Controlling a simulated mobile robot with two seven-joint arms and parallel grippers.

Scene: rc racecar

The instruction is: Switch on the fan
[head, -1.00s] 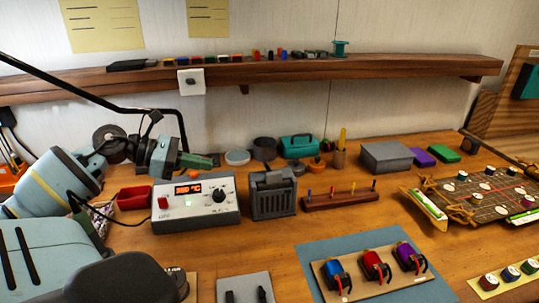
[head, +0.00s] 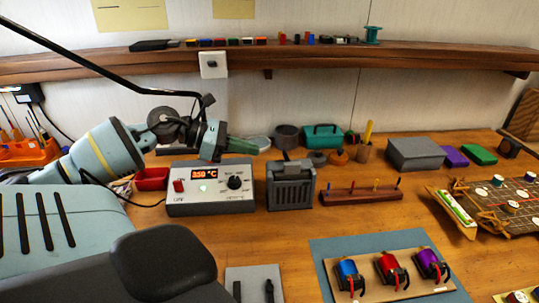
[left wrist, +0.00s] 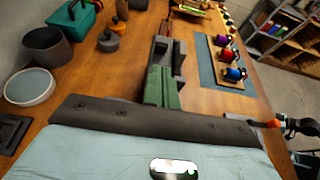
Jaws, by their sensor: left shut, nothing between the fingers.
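The fan seems to be the small grey slatted box (head: 290,185), upright on the bench beside the white soldering station (head: 209,188). A grey shape (left wrist: 180,57) just past my fingers in the left wrist view appears to be this box. My left gripper (head: 242,146) is shut and empty, its green fingers pointing right. In the head view it is above the station's back right, a little up and left of the box. I cannot tell if it touches the box. Its shut fingers fill the middle of the left wrist view (left wrist: 164,92). My right gripper is not in view.
A white plate with a dark knob (head: 213,65) is on the wooden shelf (head: 110,65). A black curved rod (head: 100,72) passes above my left gripper. A red-brown rack (head: 361,196) stands right of the box. Grey tub (head: 287,137) and teal case (head: 322,137) stand behind.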

